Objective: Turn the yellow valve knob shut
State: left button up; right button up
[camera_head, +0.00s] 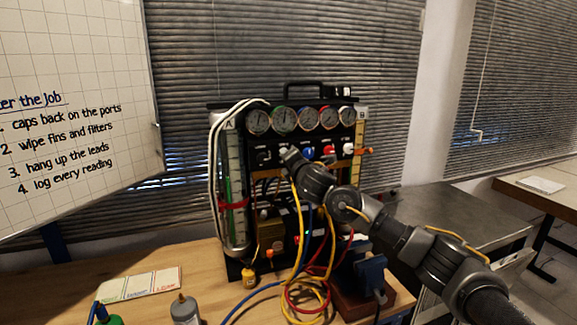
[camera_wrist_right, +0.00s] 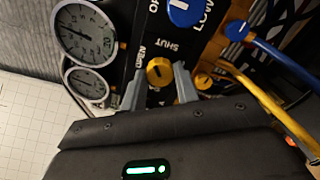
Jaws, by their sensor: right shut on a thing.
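The yellow valve knob (camera_wrist_right: 159,71) shows in the right wrist view, on the black panel between the words OPEN and SHUT. The grey fingers of my right gripper (camera_wrist_right: 158,84) stand on either side of it, shut on it. In the head view my right arm comes in from the lower right, and its gripper (camera_head: 292,160) is at the panel of the gauge rig (camera_head: 275,185). The gripper hides the yellow knob there. My left gripper is in neither view.
A blue knob (camera_wrist_right: 185,10) sits close to the yellow one. Several round gauges (camera_head: 283,120) line the rig's top. Yellow, red and blue hoses (camera_head: 300,290) hang in front. A blue vise (camera_head: 370,275) stands at the bench's right; a bottle (camera_head: 185,308) stands at the front left.

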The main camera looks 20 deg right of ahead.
jog(key=m+b, duration=0.1)
jog(key=m, duration=0.6)
jog(key=shift+m, duration=0.4)
dwell(0.4)
jog(key=o, duration=1)
jog(key=shift+c, duration=0.2)
